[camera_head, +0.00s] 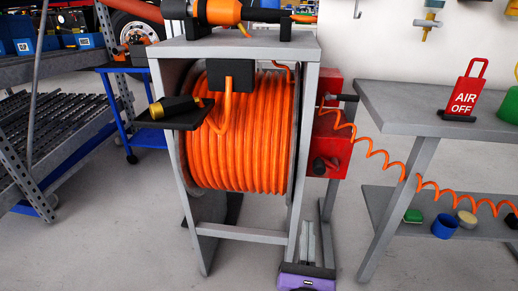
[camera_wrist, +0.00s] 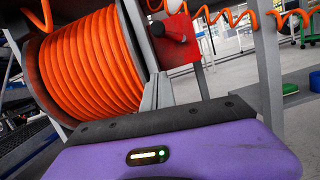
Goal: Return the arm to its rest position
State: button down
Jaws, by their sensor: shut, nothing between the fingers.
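My gripper (camera_head: 308,226) shows at the bottom centre of the head view, with a purple body and two grey fingers. The fingers are shut together and empty. They point away from me, by the right front leg of the grey reel stand (camera_head: 247,236). In the wrist view my gripper (camera_wrist: 157,80) shows the fingers close together beyond the dark edge of the purple body. I cannot tell how far the fingertips are from the stand. The rest of my arm is out of view.
The stand holds an orange hose reel (camera_head: 240,130), with a red box (camera_head: 328,150) at its right. A grey bench (camera_head: 425,100) bears an AIR OFF sign (camera_head: 464,96). Metal shelving (camera_head: 65,140) stands left. Floor (camera_head: 120,240) is clear at front left.

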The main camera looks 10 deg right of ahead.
notch_tip(320, 180, up, 4)
jog(key=s+a+n+t+y, duration=0.2)
jog(key=s+n+y, duration=0.1)
jog(key=n, duration=0.8)
jog(key=s+d+f+n+g+y, duration=0.1)
jog(key=s+f+n+g, duration=0.1)
jog(key=s+n, duration=0.85)
jog(key=s+d+f+n+g+y, duration=0.1)
jog(key=s+f+n+g+y, duration=0.1)
jog(key=s+n, duration=0.9)
jog(key=s+d+f+n+g+y, duration=0.1)
jog(key=s+f+n+g, duration=0.2)
jog(key=s+n, duration=0.75)
notch_tip(320, 180, up, 38)
jog(key=s+m+p, duration=0.1)
jog(key=p, duration=3.6)
jog(key=shift+f+m, duration=0.15)
jog(key=shift+m, duration=0.25)
jog(key=shift+d, duration=0.1)
